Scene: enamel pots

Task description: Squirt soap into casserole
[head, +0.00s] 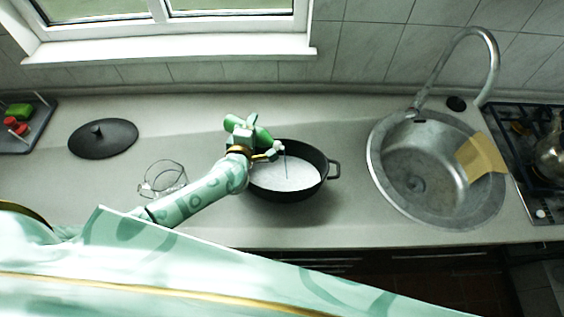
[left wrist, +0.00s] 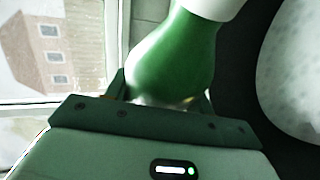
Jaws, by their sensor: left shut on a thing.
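A black casserole (head: 326,176) with side handles stands on the counter left of the sink, with a whitish speckled surface inside. My left gripper (head: 248,143) is over the casserole's left rim, shut on a green soap bottle (head: 264,137). The bottle is tipped, its pale nozzle pointing right over the casserole. A thin bluish line runs down from the nozzle into the casserole. The left wrist view shows the green bottle (left wrist: 175,60) between the fingers, with its white top at the upper edge and the dark casserole (left wrist: 240,75) on the right. My right gripper is not seen.
A black lid (head: 102,141) and a glass jug (head: 165,179) are on the counter to the left. A tray (head: 40,128) with a green sponge and red items is far left. The steel sink (head: 400,190) with a yellow cloth (head: 482,157) is right, beside a stove.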

